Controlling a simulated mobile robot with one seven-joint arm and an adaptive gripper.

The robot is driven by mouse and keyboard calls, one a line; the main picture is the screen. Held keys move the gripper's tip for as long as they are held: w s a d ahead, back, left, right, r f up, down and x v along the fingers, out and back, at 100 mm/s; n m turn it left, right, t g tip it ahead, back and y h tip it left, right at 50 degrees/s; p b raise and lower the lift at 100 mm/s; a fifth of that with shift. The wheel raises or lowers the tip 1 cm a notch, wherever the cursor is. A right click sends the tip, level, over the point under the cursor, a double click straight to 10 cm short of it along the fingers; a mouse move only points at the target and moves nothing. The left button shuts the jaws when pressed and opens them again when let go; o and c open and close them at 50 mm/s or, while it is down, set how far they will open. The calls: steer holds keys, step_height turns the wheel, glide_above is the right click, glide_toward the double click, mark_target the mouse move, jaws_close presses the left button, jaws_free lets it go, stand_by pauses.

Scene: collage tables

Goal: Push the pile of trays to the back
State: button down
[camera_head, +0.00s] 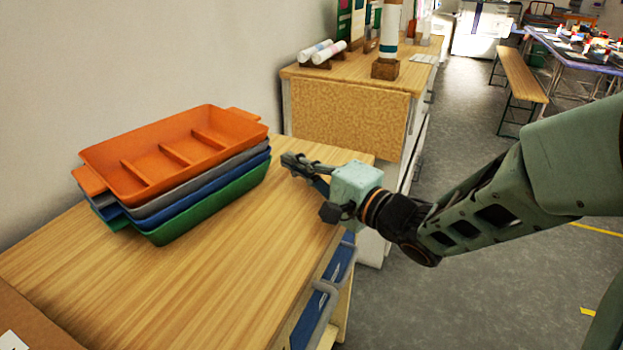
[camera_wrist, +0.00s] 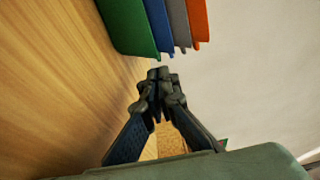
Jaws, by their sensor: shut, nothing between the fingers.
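A pile of trays sits on a wooden counter (camera_head: 235,265) near the wall. The orange tray (camera_head: 170,150) is on top and has several compartments. Below it are a grey tray (camera_head: 190,190), a blue tray (camera_head: 205,203) and a green tray (camera_head: 215,210) at the bottom. In the wrist view the tray ends show at the top, with green (camera_wrist: 125,28) and orange (camera_wrist: 198,22) outermost. My gripper (camera_head: 287,160) is shut and empty. It is low over the counter, just right of the pile's right end. I cannot tell whether its fingertips (camera_wrist: 160,75) touch a tray.
The wall is behind the pile. Bare counter lies in front of the pile. A brown box (camera_head: 30,320) is at the lower left. A taller cabinet (camera_head: 345,110) with paper rolls (camera_head: 322,52) stands beyond the counter's far end.

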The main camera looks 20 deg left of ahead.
steer(key=b+x, duration=0.2)
steer(key=x, duration=0.4)
steer(key=shift+w+a, duration=0.1)
steer(key=shift+w+a+r, duration=0.1)
steer(key=shift+a, duration=0.1)
steer(key=p+x, duration=0.3)
steer(key=x, duration=0.3)
steer(key=shift+w+a, duration=0.2)
steer(key=shift+a, duration=0.2)
steer(key=v, duration=1.2)
